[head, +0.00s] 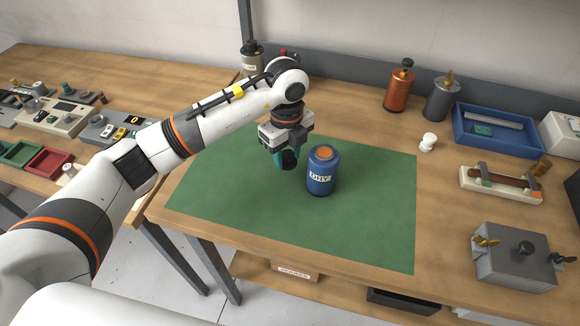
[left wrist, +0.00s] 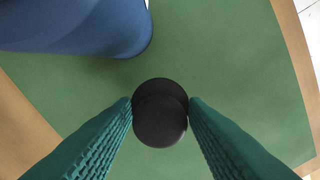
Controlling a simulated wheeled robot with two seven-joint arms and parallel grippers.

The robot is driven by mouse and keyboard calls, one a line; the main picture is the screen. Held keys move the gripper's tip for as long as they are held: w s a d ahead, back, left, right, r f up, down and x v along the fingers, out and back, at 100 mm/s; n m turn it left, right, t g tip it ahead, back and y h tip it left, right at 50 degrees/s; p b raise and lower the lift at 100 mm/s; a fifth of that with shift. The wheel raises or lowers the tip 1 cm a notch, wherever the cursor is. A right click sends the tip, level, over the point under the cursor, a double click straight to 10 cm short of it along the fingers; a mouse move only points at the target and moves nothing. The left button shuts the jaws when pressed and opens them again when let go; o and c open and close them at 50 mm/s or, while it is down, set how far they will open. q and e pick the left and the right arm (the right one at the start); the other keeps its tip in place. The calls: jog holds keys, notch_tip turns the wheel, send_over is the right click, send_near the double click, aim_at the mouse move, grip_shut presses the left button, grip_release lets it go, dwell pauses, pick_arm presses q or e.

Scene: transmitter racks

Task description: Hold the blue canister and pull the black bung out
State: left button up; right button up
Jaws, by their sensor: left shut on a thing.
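The blue canister (head: 321,179) stands upright on the green mat (head: 376,205), with a white label and an orange-brown round top. Its side also shows in the left wrist view (left wrist: 85,25), at the upper left. My left gripper (head: 284,160) is just left of the canister, pointing down. Its teal fingers are shut on the black bung (left wrist: 160,112), which is round and clear of the canister. The bung also shows as a dark shape in the head view (head: 290,159). My right gripper is not in view.
A copper bottle (head: 398,90) and a grey bottle (head: 441,101) stand at the back right, near a blue tray (head: 457,138). A white knob-like piece (head: 427,142) is right of the mat. A grey box (head: 515,262) sits at the front right. The mat's right part is clear.

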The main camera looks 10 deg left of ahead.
aim_at(287, 177)
pick_arm(q)
notch_tip(287, 177, down, 5)
jog(key=shift+r+p, duration=0.15)
jog(key=shift+p, duration=0.3)
jog(key=shift+f, duration=0.25)
jog(key=shift+f, duration=0.1)
jog(key=o, duration=1.1)
